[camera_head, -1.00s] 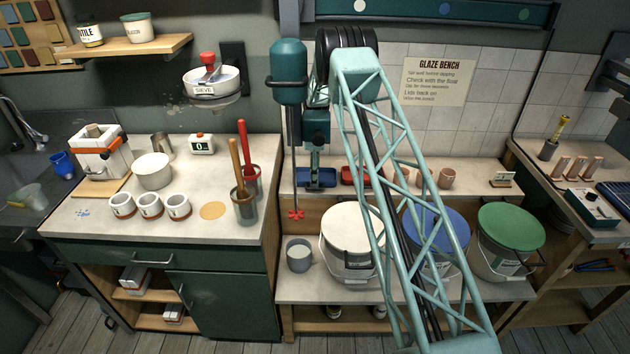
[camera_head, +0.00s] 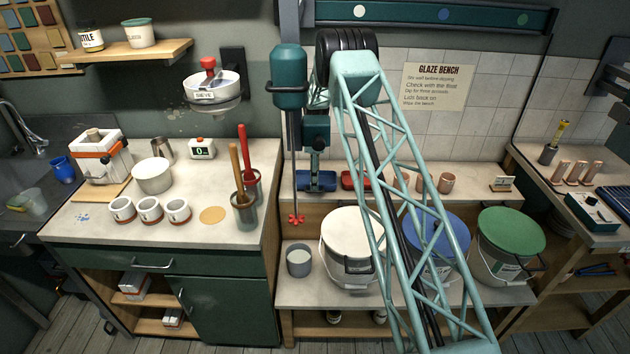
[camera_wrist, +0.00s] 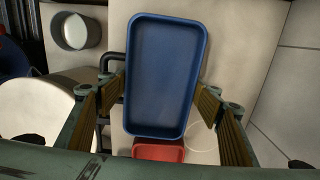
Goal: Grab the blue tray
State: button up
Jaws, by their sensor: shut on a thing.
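The blue tray (camera_wrist: 162,75) is a shallow rectangular tray with rounded corners, and it looks empty. In the wrist view it fills the middle, with one finger pad on each long side. My gripper (camera_wrist: 160,108) is shut on it across its width. In the head view the blue tray (camera_head: 316,182) is on the narrow rear shelf, under my gripper (camera_head: 316,168). Whether the tray still touches the shelf cannot be told.
A red tray (camera_head: 356,180) lies just right of the blue one. Terracotta cups (camera_head: 446,182) stand farther right. Below are a white-lidded bucket (camera_head: 350,235), a blue-lidded bucket (camera_head: 450,232), a green-lidded bucket (camera_head: 511,232) and a grey pot (camera_head: 299,262).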

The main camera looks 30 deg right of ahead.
notch_tip(320, 180, up, 9)
dwell(0.5)
dwell(0.6)
